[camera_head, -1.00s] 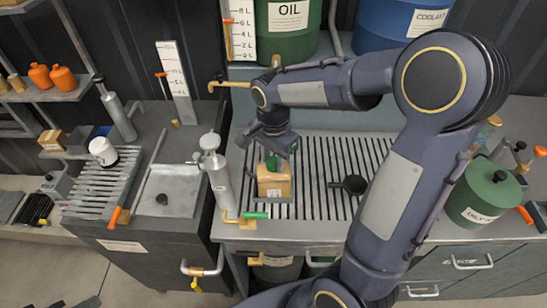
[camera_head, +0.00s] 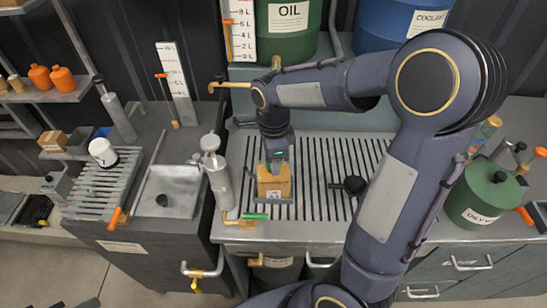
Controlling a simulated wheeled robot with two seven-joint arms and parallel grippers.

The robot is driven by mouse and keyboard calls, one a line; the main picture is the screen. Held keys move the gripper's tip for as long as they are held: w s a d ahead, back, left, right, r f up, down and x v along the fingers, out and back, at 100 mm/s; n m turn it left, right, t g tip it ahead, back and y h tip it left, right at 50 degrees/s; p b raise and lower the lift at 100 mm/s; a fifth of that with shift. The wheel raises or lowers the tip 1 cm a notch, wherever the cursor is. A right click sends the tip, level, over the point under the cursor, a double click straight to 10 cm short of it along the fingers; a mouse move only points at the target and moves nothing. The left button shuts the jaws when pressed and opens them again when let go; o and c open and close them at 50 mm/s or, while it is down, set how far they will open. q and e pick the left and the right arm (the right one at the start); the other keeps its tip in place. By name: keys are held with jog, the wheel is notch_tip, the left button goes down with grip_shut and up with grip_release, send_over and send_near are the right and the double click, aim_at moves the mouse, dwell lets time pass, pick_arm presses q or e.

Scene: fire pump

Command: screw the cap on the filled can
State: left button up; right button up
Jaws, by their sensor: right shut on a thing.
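The tan can (camera_head: 274,186) with a pale label stands upright on the slatted drain grate, in the middle of the view. My right gripper (camera_head: 277,163) reaches down over the top of the can and is shut on the green cap (camera_head: 279,154). Only a bit of green shows between the fingers. The cap is at the can's mouth, but I cannot tell whether its thread is engaged. My left gripper is not in view.
A grey pump cylinder (camera_head: 219,180) stands close left of the can, with a brass, green-handled valve (camera_head: 250,217) in front. A black funnel (camera_head: 354,186) lies on the grate to the right. A green drum (camera_head: 484,196) stands at far right.

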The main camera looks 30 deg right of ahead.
jog(key=shift+m, duration=0.7)
jog(key=m+p, duration=0.1)
jog(key=m, duration=0.2)
jog(key=shift+r+m, duration=0.1)
jog(key=shift+m, duration=0.7)
jog(key=shift+m+p, duration=0.35)
jog(key=shift+m, duration=0.95)
jog(key=o, duration=1.4)
jog(key=shift+r, duration=0.1)
